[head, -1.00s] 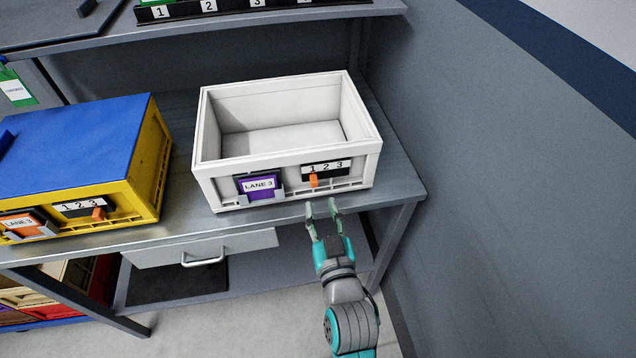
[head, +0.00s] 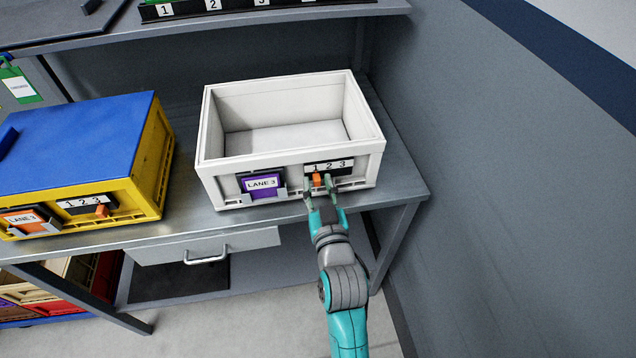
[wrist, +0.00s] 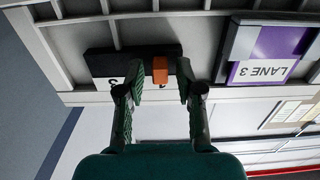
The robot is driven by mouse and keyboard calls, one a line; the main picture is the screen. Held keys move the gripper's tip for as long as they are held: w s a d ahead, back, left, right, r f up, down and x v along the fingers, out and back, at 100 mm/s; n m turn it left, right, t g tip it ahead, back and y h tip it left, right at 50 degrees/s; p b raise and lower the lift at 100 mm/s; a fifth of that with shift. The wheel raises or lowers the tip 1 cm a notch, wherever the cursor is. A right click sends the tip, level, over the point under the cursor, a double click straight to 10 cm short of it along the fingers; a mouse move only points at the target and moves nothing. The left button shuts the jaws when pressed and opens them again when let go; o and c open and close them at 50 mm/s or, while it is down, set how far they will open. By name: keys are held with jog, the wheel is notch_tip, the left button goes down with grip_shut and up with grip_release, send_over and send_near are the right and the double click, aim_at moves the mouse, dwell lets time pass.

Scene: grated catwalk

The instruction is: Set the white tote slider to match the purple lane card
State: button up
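The white tote (head: 225,178) stands open and empty on the grey bench. Its purple lane card (head: 262,187) reads LANE 3 and also shows, upside down, in the wrist view (wrist: 265,55). To the card's right is a black slider plate marked 1 2 3 with an orange slider (head: 317,180). The slider sits below the 1, left of the 2. My gripper (head: 324,187) is open at the tote's front, with its fingers on either side of the orange slider (wrist: 160,70). In the wrist view a gap shows between each finger and the slider.
A yellow tote (head: 150,190) with a blue lid, an orange LANE 3 card and its own slider stands to the left. A numbered rack (head: 240,8) is on the shelf above. A grey wall (head: 500,200) rises close on the right.

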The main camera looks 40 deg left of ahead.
aim_at(341, 171)
jog(key=c, duration=0.4)
jog(key=shift+c, duration=0.2)
jog(key=shift+w+d, duration=1)
jog(key=shift+w, duration=0.15)
jog(key=shift+w+d, duration=0.95)
jog(key=shift+w, duration=0.2)
dwell(1.1)
dwell(0.3)
jog(key=o, duration=0.6)
jog(key=shift+s+d, duration=0.1)
jog(key=shift+v, duration=3.4)
